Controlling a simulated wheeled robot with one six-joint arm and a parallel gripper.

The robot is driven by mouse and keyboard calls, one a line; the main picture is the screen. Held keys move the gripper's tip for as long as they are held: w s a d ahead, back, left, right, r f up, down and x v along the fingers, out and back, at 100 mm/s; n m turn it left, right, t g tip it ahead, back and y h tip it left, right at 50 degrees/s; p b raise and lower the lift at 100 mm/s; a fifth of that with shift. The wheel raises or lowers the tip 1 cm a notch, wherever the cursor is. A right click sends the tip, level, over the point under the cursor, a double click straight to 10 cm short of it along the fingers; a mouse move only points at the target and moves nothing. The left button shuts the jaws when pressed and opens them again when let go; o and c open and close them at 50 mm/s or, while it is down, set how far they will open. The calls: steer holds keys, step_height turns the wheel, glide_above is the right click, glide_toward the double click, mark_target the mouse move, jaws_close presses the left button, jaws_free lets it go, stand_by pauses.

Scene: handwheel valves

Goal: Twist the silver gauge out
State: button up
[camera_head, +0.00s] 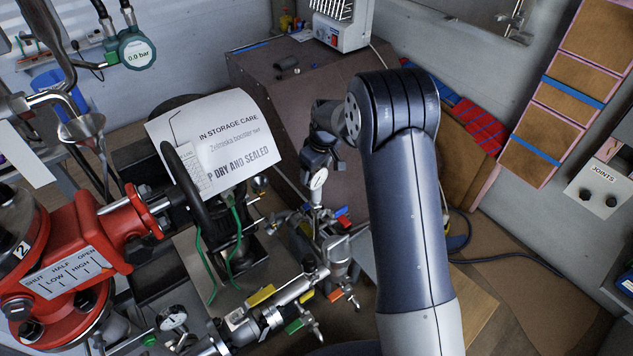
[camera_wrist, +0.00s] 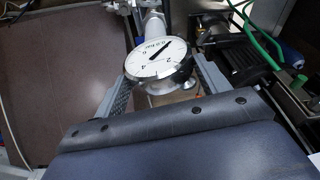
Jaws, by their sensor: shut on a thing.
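The silver gauge (camera_wrist: 159,58) has a round white dial with a black needle and a silver rim. In the wrist view it sits between the two fingers of my gripper (camera_wrist: 163,84), which is shut on it. In the head view the gauge (camera_head: 319,179) shows small, below my wrist, on top of a pipe fitting with several branches. Its dial faces the camera. A pale pipe stands behind it in the wrist view. The gauge's lower stem and thread are mostly hidden, so I cannot tell whether it is still seated.
Coloured valve handles (camera_head: 337,215) crowd close below the gauge. A black handwheel (camera_head: 184,185) with a paper sign (camera_head: 208,146) and a red valve body (camera_head: 75,255) stand at left. A brown cabinet (camera_head: 290,95) is behind. Green wires (camera_head: 236,235) hang nearby.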

steer(key=n, duration=0.3)
steer(key=n+g+b, duration=0.1)
steer(key=n, duration=0.1)
steer(key=shift+s+f, duration=0.15)
steer(key=shift+f, duration=0.1)
steer(key=shift+r, duration=0.35)
steer(key=shift+r+p, duration=0.35)
steer(key=shift+r, duration=0.05)
steer(key=c, duration=0.6)
steer(key=shift+o, duration=0.2)
steer(key=shift+r, duration=0.2)
steer(key=shift+r+p, duration=0.35)
steer(key=shift+r, duration=0.1)
steer(key=shift+r+p, duration=1.75)
steer(key=shift+r, duration=1.15)
steer(key=shift+y, duration=0.3)
